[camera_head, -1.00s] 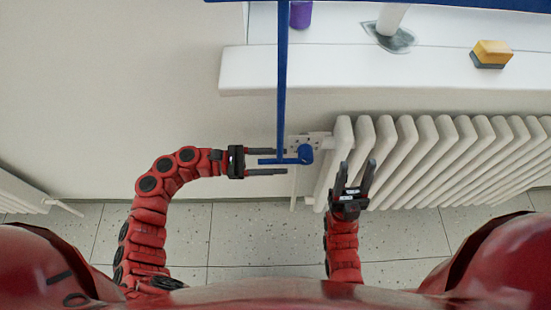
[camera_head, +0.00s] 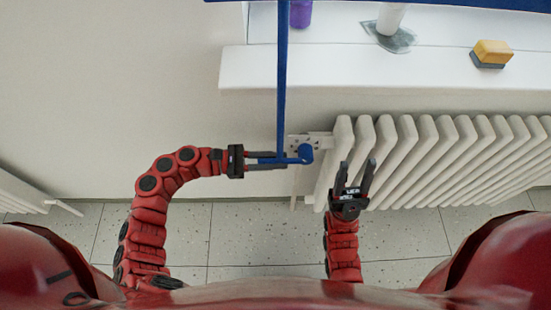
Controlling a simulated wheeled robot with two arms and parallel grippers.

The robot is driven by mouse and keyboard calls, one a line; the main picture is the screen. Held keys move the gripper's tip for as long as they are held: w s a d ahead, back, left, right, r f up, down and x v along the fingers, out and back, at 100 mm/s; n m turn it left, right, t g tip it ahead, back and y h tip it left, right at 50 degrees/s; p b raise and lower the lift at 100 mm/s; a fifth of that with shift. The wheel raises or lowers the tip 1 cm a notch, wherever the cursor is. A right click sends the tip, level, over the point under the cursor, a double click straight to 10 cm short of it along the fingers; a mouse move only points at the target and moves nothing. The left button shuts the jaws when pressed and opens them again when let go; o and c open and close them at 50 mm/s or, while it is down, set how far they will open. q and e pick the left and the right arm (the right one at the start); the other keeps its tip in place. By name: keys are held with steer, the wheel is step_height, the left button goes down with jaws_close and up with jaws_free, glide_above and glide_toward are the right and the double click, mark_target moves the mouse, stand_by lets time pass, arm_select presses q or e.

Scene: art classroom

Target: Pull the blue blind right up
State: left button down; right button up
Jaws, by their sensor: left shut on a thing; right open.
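The bottom edge of the blue blind (camera_head: 400,4) shows along the top of the head view; the rest of it is out of the picture. A long blue rod (camera_head: 281,90) hangs down from it and ends in a crank with a round blue knob (camera_head: 305,153). My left gripper (camera_head: 285,160) is shut on the crank handle, just left of the knob, with its fingers pointing right. My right gripper (camera_head: 358,173) is open and empty, with its fingers pointing up the picture, in front of the radiator and right of the knob.
A white radiator (camera_head: 440,160) stands against the wall at the right. Above it a white window sill (camera_head: 330,68) holds a purple cup (camera_head: 300,13), a whitish object on a grey patch, and a yellow and dark block (camera_head: 492,52). Tiled floor is clear.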

stand_by(0.8)
arm_select(q)
steer(key=shift+b, duration=0.4)
step_height(320, 180, up, 5)
steer(key=b, duration=0.5)
steer(key=shift+r, duration=0.15)
step_height(320, 180, up, 9)
steer(key=p, duration=0.1)
steer(key=shift+r, duration=0.1)
steer(key=c, duration=0.8)
jaws_free()
steer(key=shift+s, duration=0.1)
